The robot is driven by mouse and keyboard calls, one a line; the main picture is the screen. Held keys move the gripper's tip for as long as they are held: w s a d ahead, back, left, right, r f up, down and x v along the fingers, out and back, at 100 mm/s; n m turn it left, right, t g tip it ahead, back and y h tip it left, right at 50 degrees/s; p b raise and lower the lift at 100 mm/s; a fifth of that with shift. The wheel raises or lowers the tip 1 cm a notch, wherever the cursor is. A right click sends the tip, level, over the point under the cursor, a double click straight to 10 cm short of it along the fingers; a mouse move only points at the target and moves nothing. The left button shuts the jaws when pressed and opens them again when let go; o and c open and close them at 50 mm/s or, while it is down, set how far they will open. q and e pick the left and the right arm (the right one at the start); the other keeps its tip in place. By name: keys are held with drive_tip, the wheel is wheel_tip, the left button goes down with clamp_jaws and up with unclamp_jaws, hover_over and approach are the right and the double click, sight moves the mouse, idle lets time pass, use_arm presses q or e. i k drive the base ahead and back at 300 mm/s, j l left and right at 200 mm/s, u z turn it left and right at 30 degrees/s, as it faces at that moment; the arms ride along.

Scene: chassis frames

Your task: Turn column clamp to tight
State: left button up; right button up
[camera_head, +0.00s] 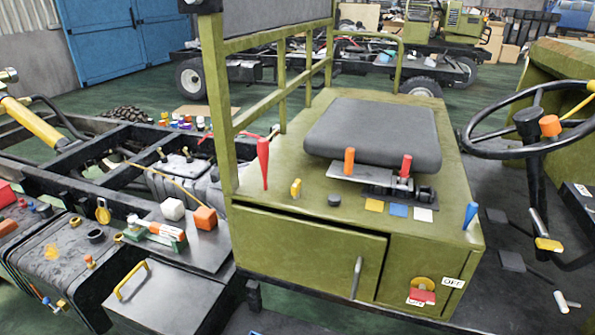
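The black steering column (533,150) stands at the right, below the black steering wheel (473,142). An orange knob (550,126) sits high on it. Lower down, a short lever (538,222) with a yellow end (548,244) hangs beside the column. I cannot tell for sure which of these is the column clamp, and no tight or loose marking is readable on either.
A green seat box (310,235) with a grey seat cushion (372,133) and several coloured levers fills the middle. Pedals (511,261) lie on the floor left of the column. A green rail frame (222,110) rises left of the seat. Open chassis beams (110,150) lie at the left.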

sight(545, 243)
drive_tip(key=z, duration=1.7)
drive_tip(key=i+l, duration=0.1)
drive_tip(key=l, duration=0.25)
drive_tip(key=i+u, duration=0.05)
